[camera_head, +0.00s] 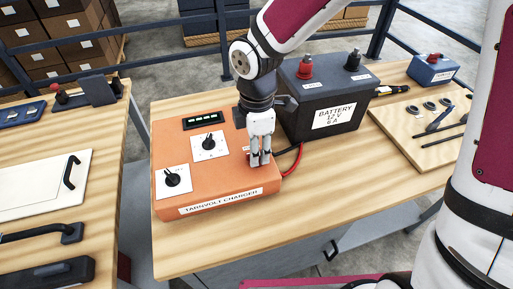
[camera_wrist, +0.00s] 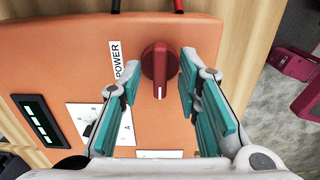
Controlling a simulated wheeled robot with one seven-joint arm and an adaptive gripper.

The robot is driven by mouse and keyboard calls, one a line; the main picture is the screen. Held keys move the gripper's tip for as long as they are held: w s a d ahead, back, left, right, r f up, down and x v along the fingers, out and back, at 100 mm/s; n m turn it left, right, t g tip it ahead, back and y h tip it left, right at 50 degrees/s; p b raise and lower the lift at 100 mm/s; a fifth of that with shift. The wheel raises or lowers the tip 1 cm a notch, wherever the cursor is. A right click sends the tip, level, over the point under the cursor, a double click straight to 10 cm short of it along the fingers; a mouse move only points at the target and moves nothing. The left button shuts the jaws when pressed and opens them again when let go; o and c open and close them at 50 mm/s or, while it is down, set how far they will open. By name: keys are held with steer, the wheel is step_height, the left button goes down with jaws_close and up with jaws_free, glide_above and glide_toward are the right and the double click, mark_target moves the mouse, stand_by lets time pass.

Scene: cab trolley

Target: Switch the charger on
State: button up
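The orange charger (camera_head: 222,180) lies on the wooden bench, with "TARNVOLT CHARGER" on its front. In the wrist view its top (camera_wrist: 85,65) shows a red knob (camera_wrist: 158,62) beside a "POWER" label (camera_wrist: 117,60). The knob's white line points to the bottom of the picture. My gripper (camera_head: 260,160) points down over the charger's right side and hides the red knob in the head view. In the wrist view my gripper (camera_wrist: 160,95) is open, its teal-padded fingers on either side of the knob with gaps. Whether the fingertips reach knob height I cannot tell.
Two black dials (camera_head: 209,143) (camera_head: 172,179) and a display with green bars (camera_head: 203,120) are on the charger. A dark battery (camera_head: 330,95) stands close behind and right, with red and black cables between. A tool board (camera_head: 425,125) lies at the right.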

steer(key=shift+f, duration=0.15)
steer(key=shift+c, duration=0.6)
jaws_close()
steer(key=shift+m, duration=0.3)
steer(key=m, duration=1.3)
steer(key=shift+m, duration=2.1)
